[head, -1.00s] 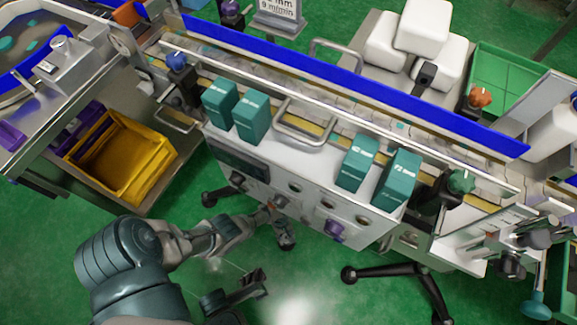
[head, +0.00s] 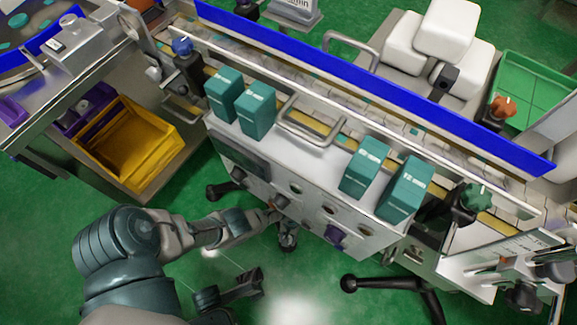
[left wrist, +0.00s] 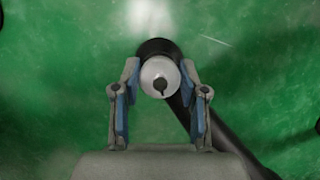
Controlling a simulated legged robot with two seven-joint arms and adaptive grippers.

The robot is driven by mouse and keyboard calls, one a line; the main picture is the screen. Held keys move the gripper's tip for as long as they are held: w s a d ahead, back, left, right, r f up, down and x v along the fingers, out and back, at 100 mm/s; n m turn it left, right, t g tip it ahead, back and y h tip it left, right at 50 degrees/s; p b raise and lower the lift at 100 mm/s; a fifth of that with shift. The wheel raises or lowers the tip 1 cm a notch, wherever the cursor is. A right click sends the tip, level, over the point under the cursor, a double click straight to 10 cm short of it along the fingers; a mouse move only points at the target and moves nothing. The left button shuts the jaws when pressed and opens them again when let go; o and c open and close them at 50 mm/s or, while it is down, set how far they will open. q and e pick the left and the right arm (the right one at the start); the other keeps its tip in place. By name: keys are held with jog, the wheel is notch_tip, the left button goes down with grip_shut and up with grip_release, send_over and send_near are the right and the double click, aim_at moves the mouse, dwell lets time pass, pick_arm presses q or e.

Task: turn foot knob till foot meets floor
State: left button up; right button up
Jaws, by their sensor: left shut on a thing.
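My left gripper (left wrist: 160,78) has its two blue-padded fingers on either side of a pale round foot knob (left wrist: 160,77) and is shut on it. The knob has a dark stem at its middle and sits over the black rounded end of a machine leg (left wrist: 185,115), which runs to the lower right. The gap between foot and floor cannot be judged.
The white machine body (head: 240,158) carries teal boxes (head: 405,188) and a control panel. Other black legs stick out at left (head: 218,190) and right (head: 385,284). A yellow bin (head: 130,148) stands at left.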

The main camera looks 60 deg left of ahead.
pick_arm(q)
jog(key=shift+w+a, duration=0.15)
jog(key=shift+a, duration=0.15)
jog(key=o, duration=1.1)
jog(key=shift+o, duration=0.2)
jog(key=shift+d, duration=0.1)
jog(key=v, duration=1.2)
jog(key=shift+d, duration=0.1)
